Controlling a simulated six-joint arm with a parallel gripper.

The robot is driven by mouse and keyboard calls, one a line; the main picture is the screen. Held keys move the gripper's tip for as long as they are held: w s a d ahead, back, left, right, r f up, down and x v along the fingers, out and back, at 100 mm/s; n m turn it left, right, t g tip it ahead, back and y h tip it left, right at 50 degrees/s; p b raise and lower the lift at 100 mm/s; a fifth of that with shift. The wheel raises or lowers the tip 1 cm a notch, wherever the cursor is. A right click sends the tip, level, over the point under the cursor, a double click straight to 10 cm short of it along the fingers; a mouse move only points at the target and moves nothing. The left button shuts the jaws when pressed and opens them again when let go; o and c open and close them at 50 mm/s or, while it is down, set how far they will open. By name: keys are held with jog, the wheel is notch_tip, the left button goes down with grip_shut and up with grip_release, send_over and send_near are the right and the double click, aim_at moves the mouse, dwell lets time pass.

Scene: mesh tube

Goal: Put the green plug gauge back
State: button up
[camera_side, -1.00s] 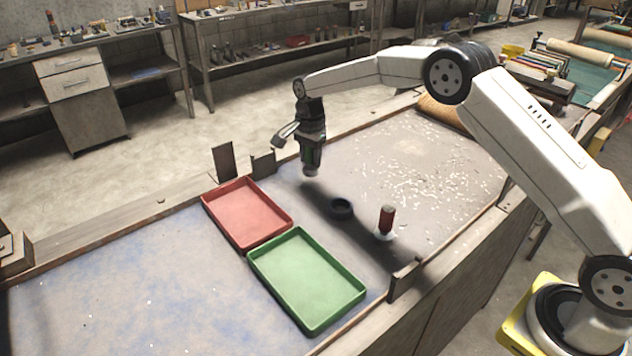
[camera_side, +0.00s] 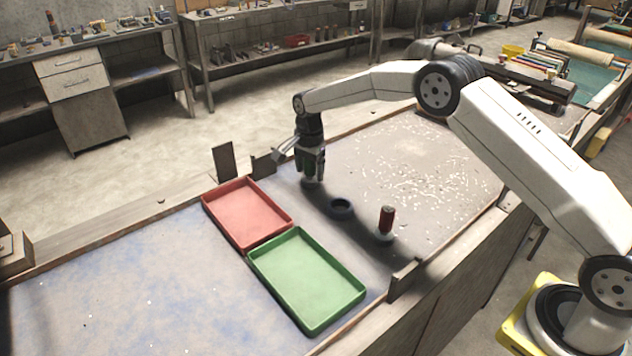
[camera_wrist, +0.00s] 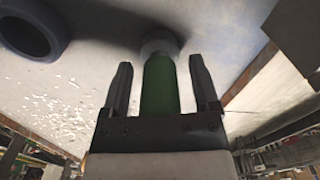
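The green plug gauge (camera_wrist: 160,88) stands upright, with its pale grey lower end at the bench top. In the side view, its lower end (camera_side: 312,183) shows below my gripper (camera_side: 312,172), left of and behind the dark ring. In the wrist view, the two fingers of my gripper (camera_wrist: 162,85) stand on either side of the green handle, with a narrow gap on each side. The gripper is open around the gauge. In the side view, the fingers hide most of the handle.
A dark ring (camera_side: 340,208) lies on the bench, and a red plug gauge (camera_side: 387,220) with a pale base stands to its right. A red tray (camera_side: 207,212) and a green tray (camera_side: 262,283) lie at the left. Small upright plates (camera_side: 223,161) stand along the bench edge. White flecks litter the bench at right.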

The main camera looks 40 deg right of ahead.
aim_at(315, 181)
dwell(0.3)
notch_tip(315, 181, up, 12)
jog(key=shift+r, duration=0.15)
dwell(0.6)
jog(key=shift+s, duration=0.1)
dwell(0.5)
jog(key=s+f+n+t, duration=0.1)
jog(key=s+f+n, duration=0.2)
jog(key=s+n, duration=0.4)
jog(key=s+f+n+t, duration=0.1)
jog(key=s+f+n, duration=0.2)
jog(key=s, duration=2.2)
jog(key=d+n, duration=0.1)
jog(key=n, duration=0.4)
jog(key=shift+s+t, duration=0.15)
jog(key=shift+t, duration=0.15)
